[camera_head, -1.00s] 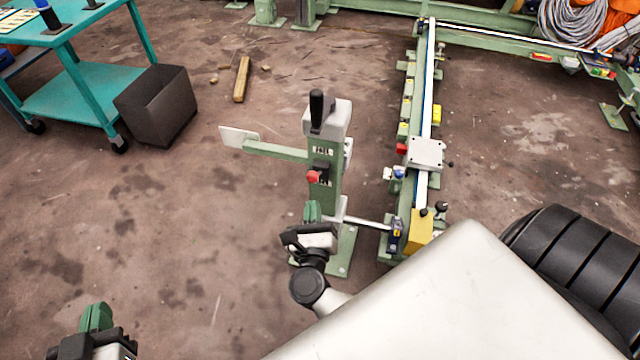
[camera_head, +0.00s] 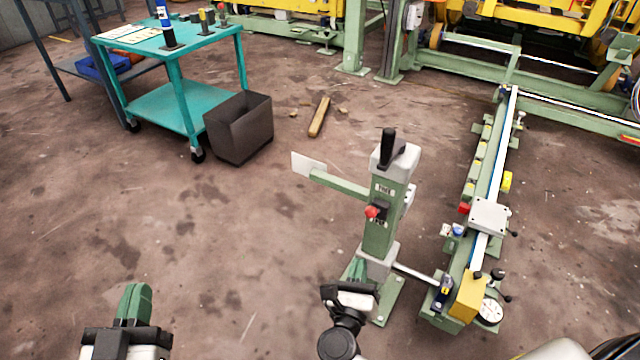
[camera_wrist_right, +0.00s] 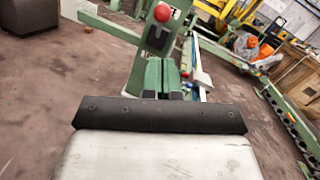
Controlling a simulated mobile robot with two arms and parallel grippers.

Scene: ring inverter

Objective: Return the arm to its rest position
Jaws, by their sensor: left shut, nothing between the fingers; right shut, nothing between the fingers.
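My left gripper (camera_head: 134,304) is at the bottom left of the head view, over bare floor, shut and empty, with green fingers. My right gripper (camera_head: 357,272) is at the bottom middle of the head view, in front of the lower part of the green post (camera_head: 382,225). It is shut and empty. In the right wrist view its green fingers (camera_wrist_right: 166,77) lie side by side with the post behind them. I cannot tell whether they touch the post. The post carries a black handle, a red knob and a side arm with a pale plate.
A green rail bench (camera_head: 485,200) with a grey carriage and a dial stands right of the post. A teal cart (camera_head: 165,100) and a dark bin (camera_head: 238,128) stand back left. A wooden block (camera_head: 319,117) lies on the floor. The left floor is clear.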

